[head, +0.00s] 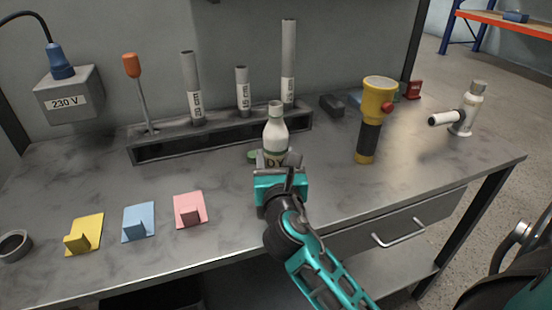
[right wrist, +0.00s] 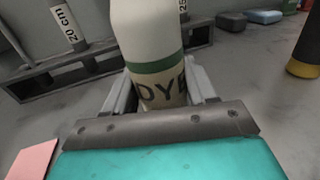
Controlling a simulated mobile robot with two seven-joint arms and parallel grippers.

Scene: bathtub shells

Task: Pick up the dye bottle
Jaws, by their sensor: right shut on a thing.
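The dye bottle (head: 275,133) is white with a green band and a tan label, and it stands upright in front of the rack in the head view. In the right wrist view the bottle (right wrist: 150,45) fills the middle, with "DY" readable on its label and its top cut off. My right gripper (head: 279,165) is shut on the bottle's lower part, one finger on each side. Its fingers also show in the right wrist view (right wrist: 160,90). Whether the base touches the bench is hidden by the gripper. My left gripper is not in view.
Behind the bottle a dark rack (head: 220,135) holds grey tubes and an orange-handled screwdriver (head: 132,68). A yellow flashlight (head: 373,118) stands to the right. A small green thing (head: 253,155) lies beside the bottle.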

